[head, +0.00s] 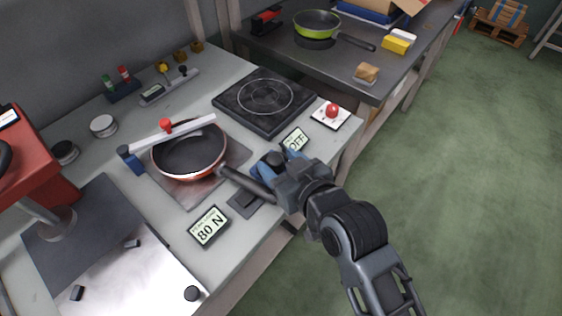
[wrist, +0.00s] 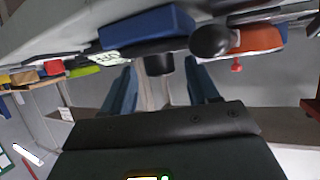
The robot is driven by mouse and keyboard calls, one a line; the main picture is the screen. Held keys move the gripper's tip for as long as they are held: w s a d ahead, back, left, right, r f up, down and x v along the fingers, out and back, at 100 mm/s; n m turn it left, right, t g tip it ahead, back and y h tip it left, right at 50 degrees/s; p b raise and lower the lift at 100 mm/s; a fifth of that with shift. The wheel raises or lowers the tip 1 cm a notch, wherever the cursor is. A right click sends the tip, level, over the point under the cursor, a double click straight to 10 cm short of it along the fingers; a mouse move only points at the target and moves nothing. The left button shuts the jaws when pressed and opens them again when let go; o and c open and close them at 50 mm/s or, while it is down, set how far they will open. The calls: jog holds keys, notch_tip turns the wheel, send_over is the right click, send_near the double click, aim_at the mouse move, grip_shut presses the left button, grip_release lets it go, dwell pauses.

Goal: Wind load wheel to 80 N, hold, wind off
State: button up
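The pan (head: 190,150), dark inside with a red-orange outside, sits on a grey plate, its handle (head: 245,183) pointing at my gripper. A display (head: 208,227) beside it reads 80 N. A black knob (head: 273,159), apparently the load wheel, is at my gripper (head: 277,165). In the wrist view a black cylinder (wrist: 159,65), apparently the same knob, shows between the blue fingertips (wrist: 160,70), with gaps on both sides. My gripper is open; I cannot tell whether the knob lies within its grasp or just beyond. The blue block (wrist: 150,26) is beside it.
A small display (head: 294,139) reads OFF. A black hotplate (head: 262,97) and a red button on a white plate (head: 331,112) are behind the gripper. Open green floor (head: 450,180) lies right.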

jog(key=shift+s, duration=0.1)
jog(key=v, duration=0.7)
jog(key=shift+s+d+r+b, duration=0.15)
jog(key=shift+s+b, duration=0.1)
jog(key=shift+b, duration=0.05)
dwell(0.3)
jog(key=s+d+f+m+t+h, duration=0.2)
jog(key=s+d+f+m+h, duration=0.1)
jog(key=s+d, duration=0.95)
jog(key=s+d+r+m+h, duration=0.1)
jog(key=s+d+r+h, duration=0.1)
jog(key=s, duration=0.6)
jog(key=s+d+r+m+t+h, duration=0.1)
jog(key=s+d+r, duration=0.3)
jog(key=s, duration=0.5)
jog(key=shift+r+m+h, duration=0.5)
jog(key=shift+m+h, duration=0.1)
jog(key=shift+m, duration=0.1)
